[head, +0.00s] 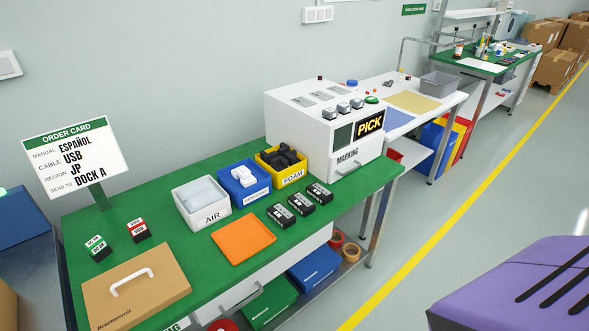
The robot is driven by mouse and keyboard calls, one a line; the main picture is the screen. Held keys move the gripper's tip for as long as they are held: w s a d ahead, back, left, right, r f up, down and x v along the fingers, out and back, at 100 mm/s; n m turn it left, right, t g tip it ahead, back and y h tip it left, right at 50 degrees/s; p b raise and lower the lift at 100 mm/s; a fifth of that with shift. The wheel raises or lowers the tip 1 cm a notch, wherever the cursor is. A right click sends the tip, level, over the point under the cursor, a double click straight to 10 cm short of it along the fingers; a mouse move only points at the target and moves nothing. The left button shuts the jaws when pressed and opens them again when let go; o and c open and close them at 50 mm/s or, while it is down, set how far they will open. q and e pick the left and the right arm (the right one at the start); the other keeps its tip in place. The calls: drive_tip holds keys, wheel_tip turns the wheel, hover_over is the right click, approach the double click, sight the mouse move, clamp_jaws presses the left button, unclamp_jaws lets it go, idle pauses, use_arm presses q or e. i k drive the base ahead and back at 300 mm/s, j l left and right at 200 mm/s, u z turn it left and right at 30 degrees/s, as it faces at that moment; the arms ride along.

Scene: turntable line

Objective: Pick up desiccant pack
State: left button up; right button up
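White packs (243,174), which look like the desiccant packs, lie in a small blue bin (233,186) on the green-topped bench. The bin's front label is too small to read surely. The blue bin stands between a white bin marked AIR (207,221) with pale pillows and a yellow bin marked FOAM (289,181) with dark pieces. Neither of my grippers is in view.
An orange tray (243,239) lies in front of the bins, with several black boxes (281,215) to its right. A brown case (137,291), two small blocks (137,230) and an order card (76,157) are at left. A white marking machine (290,118) stands behind right.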

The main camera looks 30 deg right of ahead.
sight(242, 172)
drive_tip(key=i+z, duration=0.35)
drive_tip(key=i+j+z, duration=0.1)
drive_tip(key=i+z, duration=0.25)
drive_tip(key=k, duration=0.1)
